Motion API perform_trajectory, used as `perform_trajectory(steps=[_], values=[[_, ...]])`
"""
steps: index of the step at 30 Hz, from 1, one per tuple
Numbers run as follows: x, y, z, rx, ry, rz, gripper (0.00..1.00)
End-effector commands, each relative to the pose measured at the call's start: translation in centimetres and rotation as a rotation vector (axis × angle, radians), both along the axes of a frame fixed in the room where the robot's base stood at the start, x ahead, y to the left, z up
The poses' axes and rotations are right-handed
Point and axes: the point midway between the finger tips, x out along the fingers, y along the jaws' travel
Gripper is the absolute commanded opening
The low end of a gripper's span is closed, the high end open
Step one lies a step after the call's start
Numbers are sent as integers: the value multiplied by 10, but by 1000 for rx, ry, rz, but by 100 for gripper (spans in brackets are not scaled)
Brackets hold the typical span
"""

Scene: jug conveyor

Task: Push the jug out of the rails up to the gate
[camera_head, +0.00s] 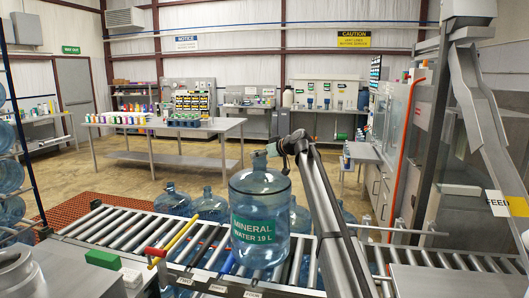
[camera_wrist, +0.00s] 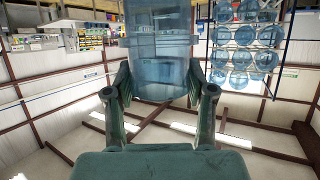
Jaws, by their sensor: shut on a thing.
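A large clear-blue jug (camera_head: 260,222) with a green "MINERAL WATER 19 L" label stands upright on the roller conveyor (camera_head: 95,228). My gripper (camera_head: 281,150) is at the jug's top, by its neck, on the right side. In the wrist view the gripper (camera_wrist: 160,86) has its two dark green fingers on either side of the translucent blue jug (camera_wrist: 160,45), shut on it. The fingertips are partly hidden in the head view. Side rails and the gate cannot be told for sure; a yellow bar with a red end (camera_head: 178,240) lies across the rollers left of the jug.
A blue bar (camera_head: 228,263) shows at the jug's lower left. Several other jugs (camera_head: 208,204) stand behind the conveyor. A metal chute (camera_head: 478,105) with a FEED sign (camera_head: 508,204) is at the right. Rollers at the far left are bare.

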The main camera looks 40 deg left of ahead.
Motion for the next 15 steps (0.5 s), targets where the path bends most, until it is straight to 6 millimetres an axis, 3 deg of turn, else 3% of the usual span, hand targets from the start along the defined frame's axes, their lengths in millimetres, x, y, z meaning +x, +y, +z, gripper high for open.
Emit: perform_trajectory(steps=[15], values=[[-2,6,0,-1,1,-1,0]])
